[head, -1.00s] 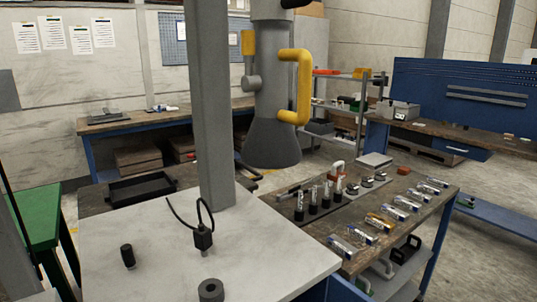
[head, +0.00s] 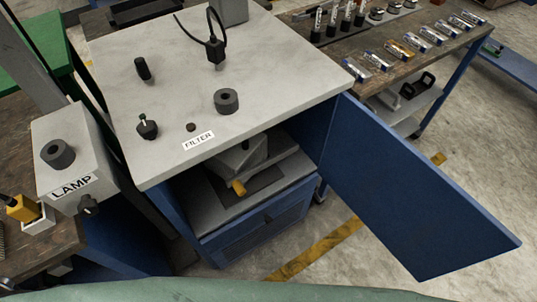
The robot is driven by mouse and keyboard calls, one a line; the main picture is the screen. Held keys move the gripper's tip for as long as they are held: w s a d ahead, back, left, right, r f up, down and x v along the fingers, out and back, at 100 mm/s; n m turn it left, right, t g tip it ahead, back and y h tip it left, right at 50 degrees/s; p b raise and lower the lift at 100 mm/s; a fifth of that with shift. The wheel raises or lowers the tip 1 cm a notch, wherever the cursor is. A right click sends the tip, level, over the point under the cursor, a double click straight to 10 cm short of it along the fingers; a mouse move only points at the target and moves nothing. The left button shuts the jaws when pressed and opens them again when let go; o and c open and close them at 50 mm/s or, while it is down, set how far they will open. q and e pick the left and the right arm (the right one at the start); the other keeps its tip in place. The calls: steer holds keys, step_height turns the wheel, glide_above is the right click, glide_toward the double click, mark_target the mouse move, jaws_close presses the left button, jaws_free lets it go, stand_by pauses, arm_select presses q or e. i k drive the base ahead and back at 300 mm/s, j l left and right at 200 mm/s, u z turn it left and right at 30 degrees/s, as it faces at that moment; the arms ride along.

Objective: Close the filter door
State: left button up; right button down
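The filter door (head: 410,195) is a flat blue panel, hinged at the right front edge of the cabinet and swung wide open to the right. The cabinet has a pale top (head: 290,65) with a FILTER label (head: 198,141) on its front edge. Inside the opening, a grey filter unit (head: 240,155) with a yellow knob (head: 238,188) sits on a grey shelf (head: 275,185). Neither of my grippers is in view.
A grey LAMP box (head: 78,140) stands at the left, beside a yellow-and-black tool (head: 22,208) in a white holder. A wooden bench (head: 400,60) with several small packets is behind the door. The floor right of and below the door is clear.

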mark_target(434, 227)
steer(key=l, duration=1.1)
steer(key=i+l, duration=0.15)
steer(key=l, duration=1)
steer(key=l+u, duration=0.25)
steer(key=l, duration=0.25)
steer(key=l+u, duration=0.3)
steer(key=l, duration=0.15)
steer(key=k+l+u, duration=0.25)
steer(key=l, duration=0.2)
steer(key=l+u, duration=0.25)
steer(key=l, duration=0.2)
steer(key=u, duration=0.75)
